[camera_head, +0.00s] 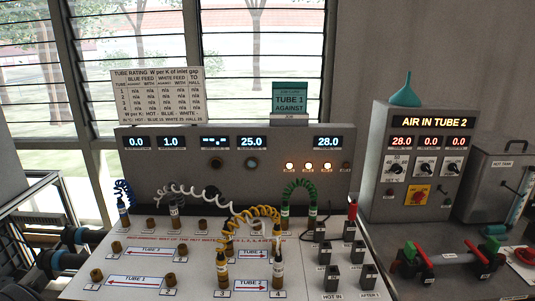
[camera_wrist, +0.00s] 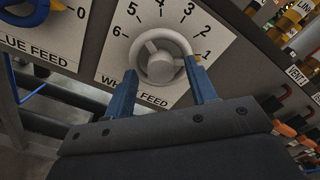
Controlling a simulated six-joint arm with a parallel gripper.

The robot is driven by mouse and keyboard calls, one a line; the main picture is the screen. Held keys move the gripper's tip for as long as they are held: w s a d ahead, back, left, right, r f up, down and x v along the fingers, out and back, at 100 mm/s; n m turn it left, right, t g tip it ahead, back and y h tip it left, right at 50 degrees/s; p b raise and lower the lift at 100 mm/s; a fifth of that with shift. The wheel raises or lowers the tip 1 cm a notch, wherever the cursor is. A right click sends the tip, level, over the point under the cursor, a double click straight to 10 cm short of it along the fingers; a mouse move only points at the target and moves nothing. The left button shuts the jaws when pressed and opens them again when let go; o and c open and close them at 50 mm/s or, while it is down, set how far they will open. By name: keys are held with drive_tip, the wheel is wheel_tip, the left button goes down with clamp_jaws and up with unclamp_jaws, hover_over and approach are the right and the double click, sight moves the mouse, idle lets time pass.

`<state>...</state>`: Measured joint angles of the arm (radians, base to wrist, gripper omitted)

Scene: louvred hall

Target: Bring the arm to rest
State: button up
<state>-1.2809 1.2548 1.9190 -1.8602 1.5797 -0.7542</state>
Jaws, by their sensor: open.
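My gripper (camera_wrist: 160,64) shows in the wrist view, with its two blue fingers spread apart. The round white-rimmed WHITE FEED knob (camera_wrist: 159,42) lies between and just beyond the fingertips. The right fingertip overlaps the knob's lower right edge in the picture; I cannot tell whether it touches. The left fingertip is beside the knob's lower left. Nothing is held between the fingers. I cannot make out my gripper in the head view.
A blue knob (camera_wrist: 22,18) on the BLUE FEED dial is at the upper left of the wrist view. The head view shows a bench panel (camera_head: 85,285) with coiled hoses, a grey meter console (camera_head: 180,165), and an AIR IN TUBE 2 box (camera_head: 425,205) at right.

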drive_tip(key=s, duration=1.6)
drive_tip(key=w+m, duration=0.6)
drive_tip(key=w, duration=1)
drive_tip(key=shift+w, duration=0.15)
idle(0.3)
idle(1.1)
